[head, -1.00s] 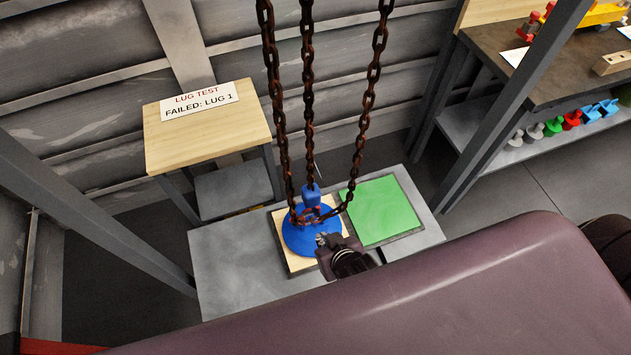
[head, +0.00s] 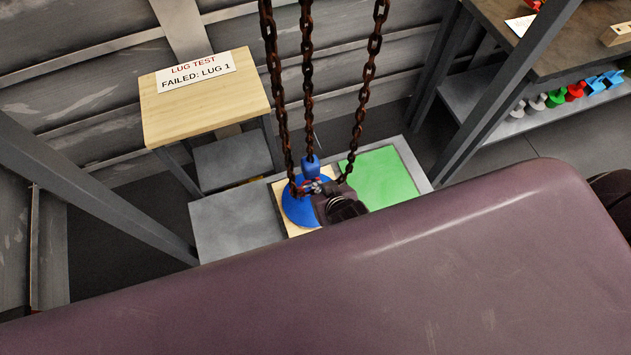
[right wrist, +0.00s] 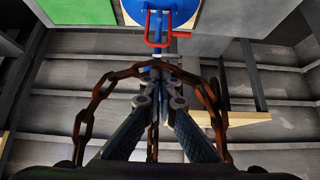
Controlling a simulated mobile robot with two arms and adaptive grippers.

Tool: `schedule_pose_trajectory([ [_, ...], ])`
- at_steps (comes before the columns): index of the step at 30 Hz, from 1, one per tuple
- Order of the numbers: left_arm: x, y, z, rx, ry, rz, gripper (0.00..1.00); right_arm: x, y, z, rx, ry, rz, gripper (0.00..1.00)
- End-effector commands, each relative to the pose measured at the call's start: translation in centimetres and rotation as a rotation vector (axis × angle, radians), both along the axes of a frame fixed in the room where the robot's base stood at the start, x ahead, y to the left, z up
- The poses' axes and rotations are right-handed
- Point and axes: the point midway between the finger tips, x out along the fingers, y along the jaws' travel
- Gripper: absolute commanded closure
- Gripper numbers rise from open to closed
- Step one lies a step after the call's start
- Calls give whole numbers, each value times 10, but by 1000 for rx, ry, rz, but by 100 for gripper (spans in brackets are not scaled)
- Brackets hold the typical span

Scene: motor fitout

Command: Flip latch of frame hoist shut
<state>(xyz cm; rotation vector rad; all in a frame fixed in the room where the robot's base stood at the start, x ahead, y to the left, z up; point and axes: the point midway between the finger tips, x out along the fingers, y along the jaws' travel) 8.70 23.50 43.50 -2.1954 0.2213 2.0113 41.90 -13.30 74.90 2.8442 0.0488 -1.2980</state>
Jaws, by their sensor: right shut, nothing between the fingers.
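The hoist's blue round base (head: 298,211) sits on a pale wooden board, with a blue upright block (head: 309,166) above it. In the right wrist view the blue base (right wrist: 195,8) is at the top, with a red U-shaped bar (right wrist: 157,30), apparently the latch, in front of a blue post. I cannot tell whether the latch is open or shut. My right gripper (head: 318,188) is at the front right of the blue block, close to the red part. In the wrist view its fingertips (right wrist: 158,76) are together and empty, just below the red bar. My left gripper is out of view.
Rusty chains (head: 309,80) hang around the block; one loops close around my right gripper in the wrist view. A green panel (head: 375,178) lies right of the base. A wooden stand (head: 205,115) with a "LUG TEST" sign is behind left. A workbench (head: 560,40) is at right.

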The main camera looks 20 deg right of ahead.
Motion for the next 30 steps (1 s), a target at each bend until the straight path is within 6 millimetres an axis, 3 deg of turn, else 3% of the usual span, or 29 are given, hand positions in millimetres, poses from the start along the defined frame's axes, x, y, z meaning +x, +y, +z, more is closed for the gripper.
schedule_pose_trajectory([
  [10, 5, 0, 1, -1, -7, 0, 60, 29, 1, -33, 0, -1, 0, 100],
  [30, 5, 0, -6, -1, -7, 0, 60, 30, -5, -40, 1, -28, 0, 100],
])
